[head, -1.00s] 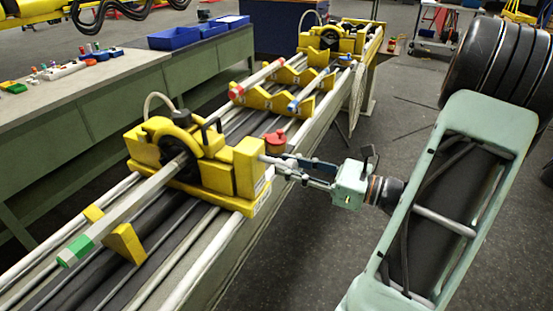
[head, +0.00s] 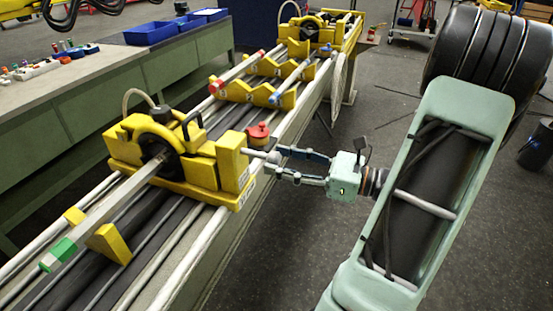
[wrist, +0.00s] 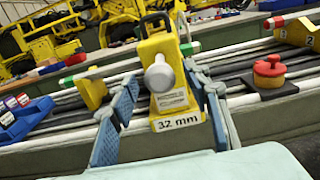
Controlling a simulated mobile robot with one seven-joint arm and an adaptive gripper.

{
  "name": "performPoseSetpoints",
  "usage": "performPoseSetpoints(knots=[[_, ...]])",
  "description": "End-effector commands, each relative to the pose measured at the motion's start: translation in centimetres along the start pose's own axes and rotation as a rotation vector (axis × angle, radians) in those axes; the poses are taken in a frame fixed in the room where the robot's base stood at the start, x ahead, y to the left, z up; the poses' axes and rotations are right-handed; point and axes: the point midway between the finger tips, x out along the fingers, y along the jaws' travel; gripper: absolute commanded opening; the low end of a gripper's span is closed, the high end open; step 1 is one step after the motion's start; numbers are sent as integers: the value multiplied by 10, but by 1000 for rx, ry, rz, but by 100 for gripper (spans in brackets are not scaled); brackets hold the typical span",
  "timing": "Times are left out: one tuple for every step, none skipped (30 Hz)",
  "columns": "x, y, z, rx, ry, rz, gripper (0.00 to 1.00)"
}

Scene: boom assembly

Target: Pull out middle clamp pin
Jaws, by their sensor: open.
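The middle clamp (head: 222,160) is a yellow block on the rails, with a "32 mm" label in the wrist view. Its pin (head: 257,153) sticks out of the side facing my arm and ends in a rounded grey knob. In the wrist view the knob (wrist: 160,74) faces the camera, between the fingers. My gripper (head: 275,162) is open, one finger on each side of the knob. The wrist view shows gaps between the knob and both fingers (wrist: 160,85). How deep the pin sits inside the clamp is hidden.
A red round knob (head: 258,133) stands on the rail just behind the pin. A square bar with a green end (head: 58,252) runs through the clamp. Yellow notched supports (head: 258,90) lie farther along. The floor right of the bench is mostly free.

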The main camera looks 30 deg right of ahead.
Motion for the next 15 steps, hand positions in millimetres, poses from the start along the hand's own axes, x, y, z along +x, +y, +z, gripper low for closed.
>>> performPoseSetpoints(knots=[[-11, -1, 0, 0, 1, -4, 44], [-17, -1, 0, 0, 1, -6, 44], [-26, -2, 0, -1, 1, -6, 44], [-33, -1, 0, 0, 1, -6, 44], [-39, -1, 0, 0, 2, -6, 44], [-48, -1, 0, 0, 1, -6, 44], [-55, -1, -1, 0, 2, -6, 44], [-61, -1, -1, 0, 1, -4, 44], [-69, -1, -1, 0, 1, -6, 44], [-74, -1, -1, 0, 2, -5, 44], [-79, -1, 0, 0, 1, -5, 44], [-85, -1, 0, 0, 1, -4, 44], [-89, -1, -1, 0, 2, -4, 44], [-93, 0, -1, 0, 1, -3, 44], [-97, -1, 0, 0, 1, -3, 44]])
